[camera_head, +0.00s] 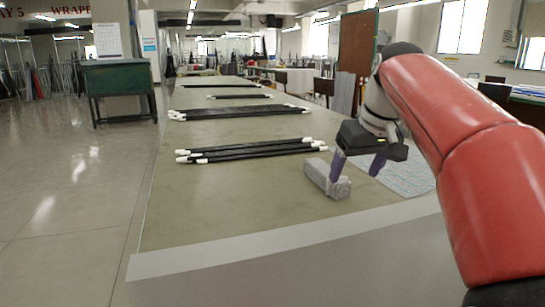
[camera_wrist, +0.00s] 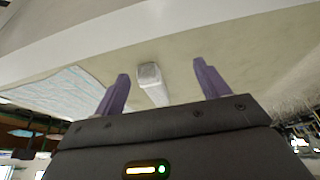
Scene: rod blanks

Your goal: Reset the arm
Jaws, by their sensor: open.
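My gripper (camera_head: 357,171) is at the right over the long table (camera_head: 230,205), with its two purple fingers apart and pointing down. In the wrist view my gripper (camera_wrist: 164,90) shows wide spread fingers with nothing held between them. A grey-white block (camera_head: 328,179) lies on the table just by the left finger. The block also shows in the wrist view (camera_wrist: 152,82), beyond and between the fingertips. I cannot tell whether the finger touches it.
Black rods with white ends (camera_head: 245,151) lie in bundles along the table, left of my gripper. A patterned sheet (camera_head: 405,178) lies on the right. A green stand (camera_head: 120,80) is at the left on open floor. A pale strip edges the table's front.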

